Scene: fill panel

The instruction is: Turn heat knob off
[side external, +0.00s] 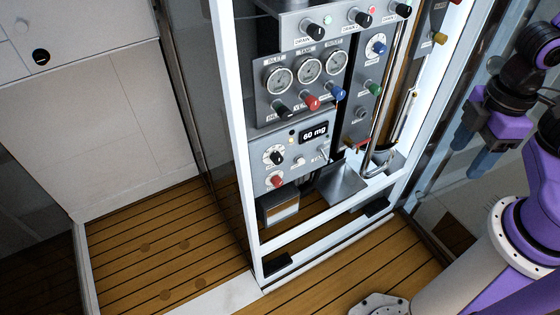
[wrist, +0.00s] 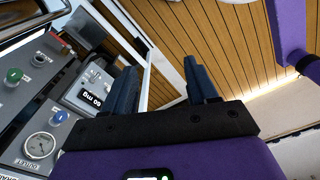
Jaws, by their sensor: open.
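The knob labels are too small to read, so I cannot tell which knob is the heat knob. The lower panel with the "60 mg" display (side external: 314,132) carries a black knob on a white dial (side external: 273,157), a red knob (side external: 277,181) below it and a small switch (side external: 323,154) at right. A blue knob on a white dial (side external: 377,46) sits on the upper right panel. My gripper (side external: 474,147) is open and empty, right of the rack and apart from every knob. In the wrist view its two dark blue fingers (wrist: 160,64) are spread, with the display (wrist: 93,97) left of them.
Three round gauges (side external: 308,68) sit above a row of black, red and blue knobs. A metal tray (side external: 341,187) and vertical pipes stand at the rack's lower right. The white rack frame (side external: 232,130) borders the panels. Wooden floor (side external: 165,250) lies around it.

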